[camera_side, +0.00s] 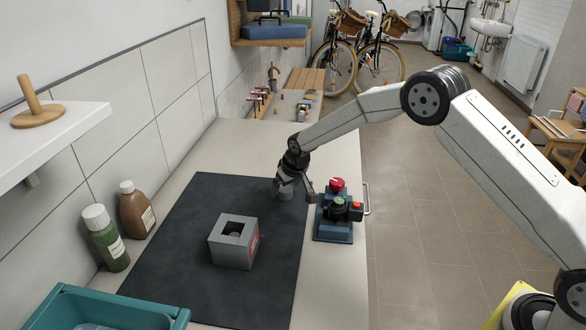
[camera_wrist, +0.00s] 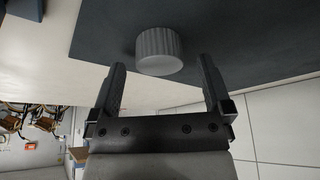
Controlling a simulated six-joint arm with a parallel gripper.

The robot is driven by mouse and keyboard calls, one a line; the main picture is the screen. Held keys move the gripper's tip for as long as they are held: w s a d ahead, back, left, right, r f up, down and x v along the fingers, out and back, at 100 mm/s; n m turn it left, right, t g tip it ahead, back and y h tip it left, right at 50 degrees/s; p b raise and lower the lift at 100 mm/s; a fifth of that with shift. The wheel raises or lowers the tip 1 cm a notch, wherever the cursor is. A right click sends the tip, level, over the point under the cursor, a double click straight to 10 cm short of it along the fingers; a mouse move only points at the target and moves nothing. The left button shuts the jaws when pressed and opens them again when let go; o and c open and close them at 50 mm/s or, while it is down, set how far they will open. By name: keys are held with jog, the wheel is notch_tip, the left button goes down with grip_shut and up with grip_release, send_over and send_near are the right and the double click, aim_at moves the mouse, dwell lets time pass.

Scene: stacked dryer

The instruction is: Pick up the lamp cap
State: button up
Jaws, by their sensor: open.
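The lamp cap (camera_wrist: 159,45) is a grey ribbed cylinder standing on the dark mat. In the side view the lamp cap (camera_side: 285,195) is at the mat's far right part, partly hidden by my gripper. My gripper (camera_side: 293,186) is open, pointing down at the cap. In the wrist view my gripper (camera_wrist: 161,72) has one finger on each side of the cap's near end, with gaps visible. No grip on it shows. A grey square lamp housing (camera_side: 220,253) with an open top and a rounded part inside stands on the mat.
A blue control box (camera_side: 333,232) with red and green knobs stands close right of my gripper. Green (camera_side: 107,240) and brown (camera_side: 137,211) bottles line the left wall. A teal bin (camera_side: 160,312) is at the front left. The dark mat (camera_side: 180,245) is otherwise mostly clear.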

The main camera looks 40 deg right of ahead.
jog(key=shift+w+f, duration=0.15)
jog(key=shift+f, duration=0.25)
jog(key=c, duration=1.3)
jog(key=shift+o, duration=0.2)
jog(key=shift+r, duration=0.2)
jog(key=shift+r, duration=0.55)
notch_tip(320, 180, up, 2)
jog(key=s+r, duration=0.9)
jog(key=s, duration=0.5)
jog(key=shift+d+r, duration=0.3)
jog(key=shift+d, duration=0.05)
